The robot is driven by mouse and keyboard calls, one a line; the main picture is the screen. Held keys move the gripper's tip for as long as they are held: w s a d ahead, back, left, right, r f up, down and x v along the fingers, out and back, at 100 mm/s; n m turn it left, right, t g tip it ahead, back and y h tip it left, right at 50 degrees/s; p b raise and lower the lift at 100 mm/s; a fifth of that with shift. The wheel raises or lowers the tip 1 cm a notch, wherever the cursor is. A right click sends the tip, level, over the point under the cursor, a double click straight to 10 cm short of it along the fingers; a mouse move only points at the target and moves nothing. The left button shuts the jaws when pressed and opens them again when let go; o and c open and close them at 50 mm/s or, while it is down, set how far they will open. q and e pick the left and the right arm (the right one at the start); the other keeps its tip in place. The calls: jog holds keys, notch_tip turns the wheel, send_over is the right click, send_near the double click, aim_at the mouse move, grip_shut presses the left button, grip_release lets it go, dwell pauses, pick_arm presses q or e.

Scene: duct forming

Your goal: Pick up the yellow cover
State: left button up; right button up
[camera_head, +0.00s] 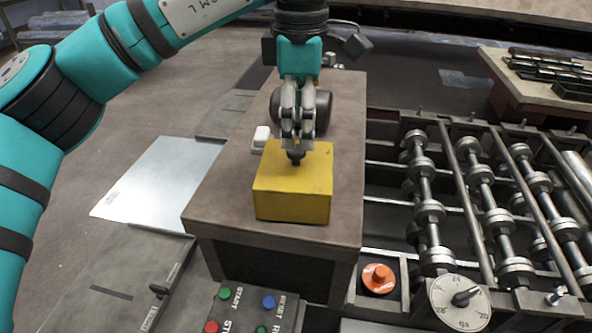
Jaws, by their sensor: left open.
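The yellow cover (292,195) is a box-shaped block standing on a brown-grey table (220,205) in the middle of the view. A dark knob shows on its top, right at my left gripper's fingertips. My left gripper (297,135) points down over the back part of the cover's top. Its fingers are open and close around or just above the knob; I cannot tell whether they touch it. My right gripper is not in view.
A dark rounded object (318,107) and a small white block (261,138) are behind the cover. The roller machine (425,195) stands at right. A button panel (255,309), an orange button (379,278) and a dial (459,302) are in front. A metal sheet (160,185) lies left.

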aim_at(296, 149)
pick_arm(q)
jog(key=f, duration=0.1)
jog(key=f+p, duration=0.1)
jog(key=f, duration=0.1)
jog(key=f+p, duration=0.1)
jog(key=shift+w+a+f, duration=0.1)
jog(key=shift+a+f, duration=0.2)
jog(key=shift+a, duration=0.05)
jog(key=shift+f, duration=0.5)
jog(key=shift+d, duration=0.1)
jog(key=shift+c, duration=1)
grip_shut()
